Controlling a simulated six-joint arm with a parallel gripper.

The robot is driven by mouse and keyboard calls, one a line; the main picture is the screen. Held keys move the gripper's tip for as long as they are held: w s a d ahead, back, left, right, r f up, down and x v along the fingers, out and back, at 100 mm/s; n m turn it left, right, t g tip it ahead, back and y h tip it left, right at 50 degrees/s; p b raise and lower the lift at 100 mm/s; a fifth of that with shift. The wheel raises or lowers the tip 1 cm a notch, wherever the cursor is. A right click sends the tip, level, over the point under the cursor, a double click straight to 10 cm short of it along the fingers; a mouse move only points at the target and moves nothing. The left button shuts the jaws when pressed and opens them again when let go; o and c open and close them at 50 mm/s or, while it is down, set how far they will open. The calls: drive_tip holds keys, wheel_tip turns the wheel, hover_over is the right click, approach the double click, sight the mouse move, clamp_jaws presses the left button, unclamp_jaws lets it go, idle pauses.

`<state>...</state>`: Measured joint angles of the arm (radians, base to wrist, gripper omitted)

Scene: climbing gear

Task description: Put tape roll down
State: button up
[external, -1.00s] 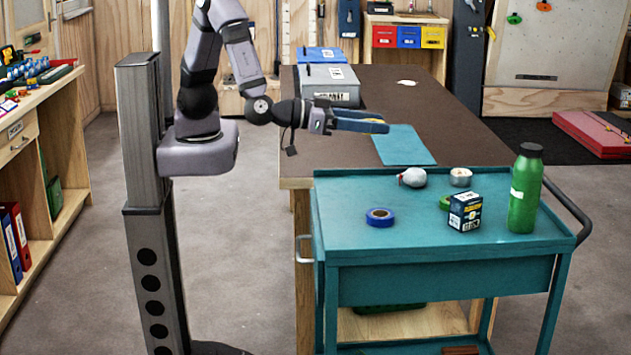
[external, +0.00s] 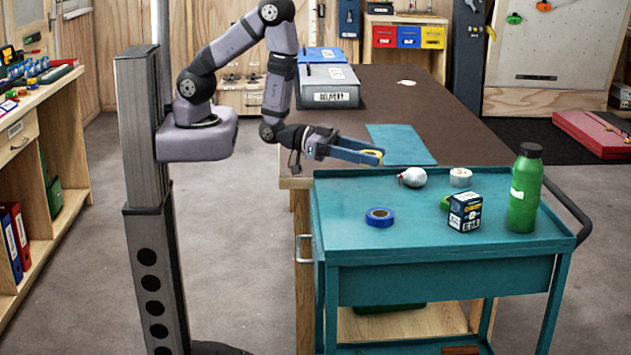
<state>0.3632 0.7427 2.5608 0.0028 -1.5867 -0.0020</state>
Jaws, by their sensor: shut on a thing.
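My gripper (external: 375,156) is shut on a yellow tape roll (external: 373,153), which shows only in part between the blue fingers. It is above the back left part of the teal cart (external: 340,235), near the edge of the brown workbench; the exact height is hard to tell. A blue tape roll (external: 380,217) lies flat on the cart top. A green roll (external: 444,202) is partly hidden behind a dark box. A whitish roll (external: 460,177) lies at the back of the cart.
On the cart stand a dark box (external: 464,212), a green bottle (external: 525,188) and a whitish rounded item (external: 412,177). The cart's front left is clear. A teal mat (external: 402,144) and grey bin (external: 328,87) are on the brown workbench (external: 420,95).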

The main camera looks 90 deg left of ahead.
drive_tip(key=w+a+n+y+p, duration=0.1)
drive_tip(key=a+n+y, duration=0.3)
drive_tip(key=a, duration=1.2)
drive_tip(key=shift+a+f+t+y+p, duration=0.3)
drive_tip(key=shift+f+t+y+p, duration=0.15)
drive_tip(key=shift+y, duration=0.45)
drive_tip(key=shift+d, duration=0.1)
